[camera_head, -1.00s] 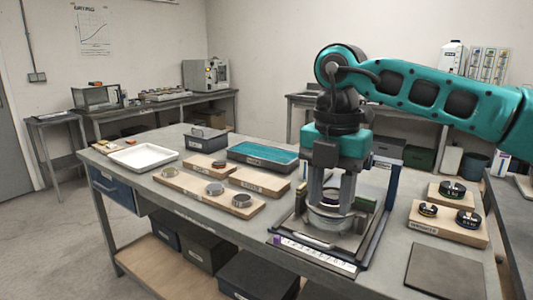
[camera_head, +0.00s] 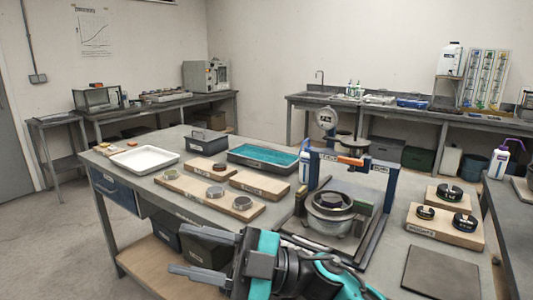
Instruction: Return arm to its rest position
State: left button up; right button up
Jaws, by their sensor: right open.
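My right arm is folded low at the bottom of the head view. Its right gripper (camera_head: 182,258) points left, with its two grey fingers apart and nothing between them. The gripper is in front of the workbench's near edge, apart from the things on top. The lever frame (camera_head: 379,200) stands upright on the bench with blue posts, a crossbar with an orange piece, and a round dial (camera_head: 325,118). A metal ring-shaped cell (camera_head: 331,203) sits in its base. My left gripper is out of view.
The workbench (camera_head: 262,232) holds a white tray (camera_head: 145,158), a teal-filled tray (camera_head: 263,157), a board with metal rings (camera_head: 207,194), and black weights on wooden blocks (camera_head: 446,226) at right. Grey boxes (camera_head: 205,247) stand on the lower shelf behind my gripper. Open floor lies at left.

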jog(key=w+d+f+m+t+h+p, duration=0.1)
jog(key=w+d+f+m+t+h, duration=0.1)
jog(key=d+f+m+t+h, duration=0.75)
jog(key=w+d+f+m+t+h, duration=0.35)
jog(key=d+f+m+t, duration=0.25)
jog(key=f+m+t, duration=0.55)
jog(key=s+d+f+m+g+h, duration=0.4)
jog(key=s+d+f+g+h, duration=0.3)
jog(key=s+d+f, duration=0.4)
jog(key=s+f+g, duration=0.1)
jog(key=s+f, duration=0.2)
jog(key=shift+s+d+m, duration=0.3)
jog(key=shift+d, duration=0.05)
